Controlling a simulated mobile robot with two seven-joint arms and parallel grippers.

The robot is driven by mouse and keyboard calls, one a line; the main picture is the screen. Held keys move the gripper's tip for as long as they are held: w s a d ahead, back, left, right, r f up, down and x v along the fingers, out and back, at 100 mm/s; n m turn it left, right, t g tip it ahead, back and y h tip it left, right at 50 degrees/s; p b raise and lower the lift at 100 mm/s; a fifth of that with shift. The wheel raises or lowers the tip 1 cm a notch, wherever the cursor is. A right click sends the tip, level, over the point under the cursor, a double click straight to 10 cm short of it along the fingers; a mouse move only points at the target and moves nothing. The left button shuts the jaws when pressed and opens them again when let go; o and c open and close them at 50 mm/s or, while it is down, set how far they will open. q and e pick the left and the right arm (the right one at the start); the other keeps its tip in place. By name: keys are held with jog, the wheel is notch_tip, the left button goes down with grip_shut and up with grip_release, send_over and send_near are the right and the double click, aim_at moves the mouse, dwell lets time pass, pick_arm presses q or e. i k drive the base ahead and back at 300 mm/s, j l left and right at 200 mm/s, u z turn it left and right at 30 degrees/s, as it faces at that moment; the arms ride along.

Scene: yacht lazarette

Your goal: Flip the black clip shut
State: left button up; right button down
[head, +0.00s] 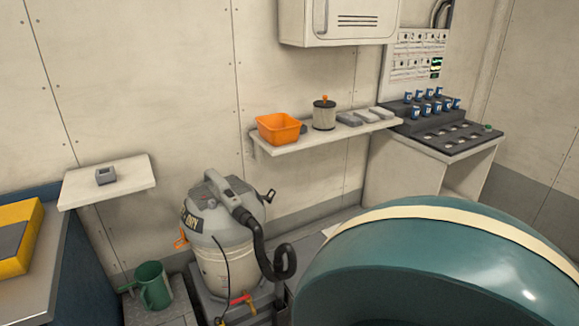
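A wet-and-dry vacuum stands low in the middle of the head view, with a grey lid (212,212) on a pale drum (222,268). A small black clip (270,196) sticks out from the right side of the lid and looks swung away from the body. An orange clip (180,240) sticks out at the left side of the lid. A black hose (262,248) runs down the front right, below the black clip. Neither of my grippers is in view.
A large teal rounded body (440,265) with a cream band fills the lower right, close to the vacuum. A wall shelf (320,137) holds an orange bin (278,129) and a filter (324,114). A green jug (153,285) stands on the floor at left.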

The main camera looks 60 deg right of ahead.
aim_at(267, 198)
jog(key=z, duration=1.7)
jog(key=i+l+u, duration=0.85)
jog(key=l, duration=0.15)
jog(key=i+j, duration=0.1)
jog(key=i, duration=0.35)
